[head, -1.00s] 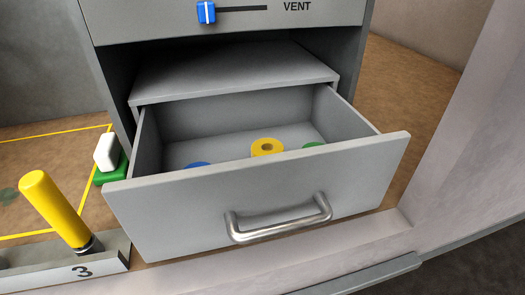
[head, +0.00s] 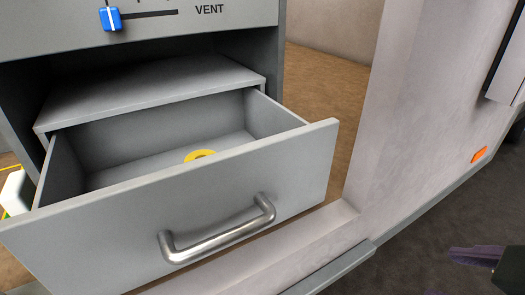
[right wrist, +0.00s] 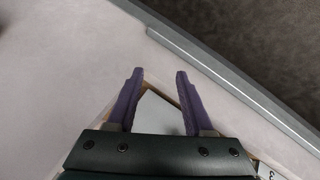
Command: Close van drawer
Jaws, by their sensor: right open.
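The grey van drawer (head: 110,232) stands pulled out of its cabinet in the head view, with a curved metal handle (head: 222,236) on its front. A yellow ring-shaped thing (head: 200,155) lies inside, partly hidden by the drawer front. My right gripper (right wrist: 159,74) is open and empty in the right wrist view, its purple fingers apart. Part of it shows at the lower right edge of the head view (head: 474,257), well to the right of the drawer and not touching it. My left gripper is not in view.
A pale van wall (head: 420,130) with an orange marker light (head: 479,155) rises right of the drawer. A pale sill with a grey edge strip (head: 345,268) runs below it. The cabinet above bears a blue slider (head: 110,19) marked VENT. A white-and-green block (head: 14,192) sits at left.

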